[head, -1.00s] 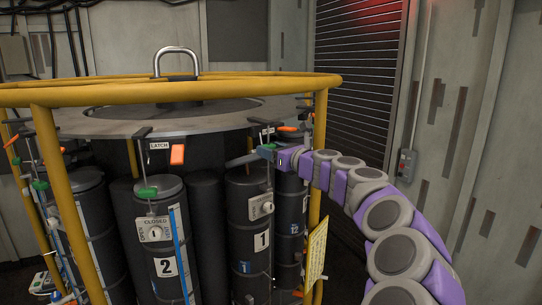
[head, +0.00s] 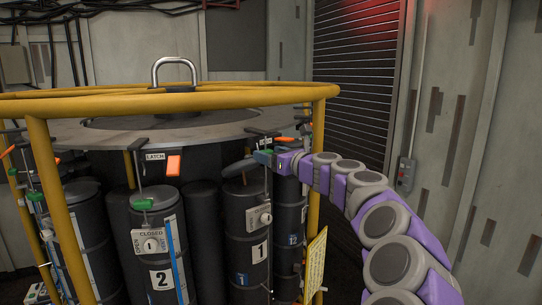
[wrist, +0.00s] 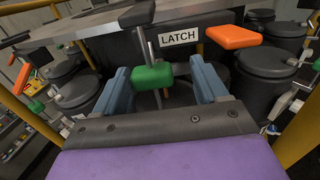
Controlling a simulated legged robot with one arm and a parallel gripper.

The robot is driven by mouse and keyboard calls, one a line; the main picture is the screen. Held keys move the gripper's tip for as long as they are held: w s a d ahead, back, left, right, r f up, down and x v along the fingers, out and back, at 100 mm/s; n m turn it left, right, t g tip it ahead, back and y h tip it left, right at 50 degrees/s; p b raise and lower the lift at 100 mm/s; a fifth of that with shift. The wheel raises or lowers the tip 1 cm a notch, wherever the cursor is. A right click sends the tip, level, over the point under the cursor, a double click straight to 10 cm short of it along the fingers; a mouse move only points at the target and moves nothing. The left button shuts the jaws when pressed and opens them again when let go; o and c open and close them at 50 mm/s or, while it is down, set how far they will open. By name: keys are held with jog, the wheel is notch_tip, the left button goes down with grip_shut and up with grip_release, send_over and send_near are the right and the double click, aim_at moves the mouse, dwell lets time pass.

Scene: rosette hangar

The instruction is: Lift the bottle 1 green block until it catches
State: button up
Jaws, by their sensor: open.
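Bottle 1 (head: 247,225) is a black cylinder with a white "1" label, standing in the yellow-railed ring in the head view. In the wrist view its green block (wrist: 153,75) sits on a thin upright rod below a black T-shaped piece. My gripper (wrist: 160,80) is open, with one blue finger on each side of the green block. A gap shows on the right; whether the left finger touches the block I cannot tell. In the head view my gripper (head: 265,158) is above bottle 1 and hides the block.
An orange latch block (wrist: 233,37) stands right of the LATCH sign (wrist: 179,37). Bottle 2 (head: 155,250) with its own green block (head: 143,204) is to the left. The yellow rail (head: 318,165) stands close beside my arm. A yellow placard (head: 314,265) hangs at the lower right.

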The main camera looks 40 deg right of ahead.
jog(key=shift+s+a, duration=0.15)
jog(key=shift+a, duration=0.05)
jog(key=s, duration=0.9)
dwell(0.6)
jog(key=shift+w+d, duration=0.1)
